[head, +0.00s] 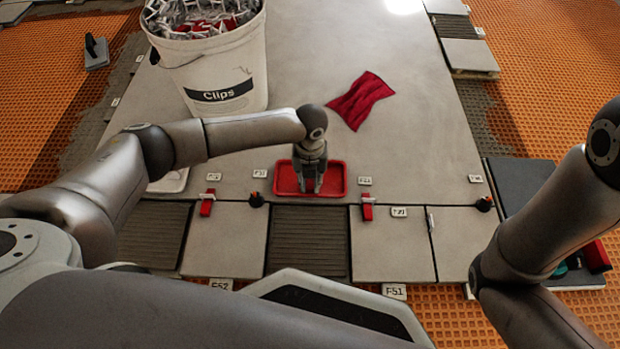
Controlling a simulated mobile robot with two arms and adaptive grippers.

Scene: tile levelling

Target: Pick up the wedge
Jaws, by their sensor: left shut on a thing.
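My left gripper (308,189) points down into the shallow red tray (337,181) at the middle of the tiled floor. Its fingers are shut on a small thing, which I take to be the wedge. The fingers hide it almost wholly, so I cannot tell its shape or whether it touches the tray floor. My right arm comes in at the right, but its gripper is out of the picture.
Red pieces (207,204) (367,208) stand at tile joints on both sides of the tray. A white bucket of clips (215,75) stands behind, left. A red cloth (361,99) lies behind, right.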

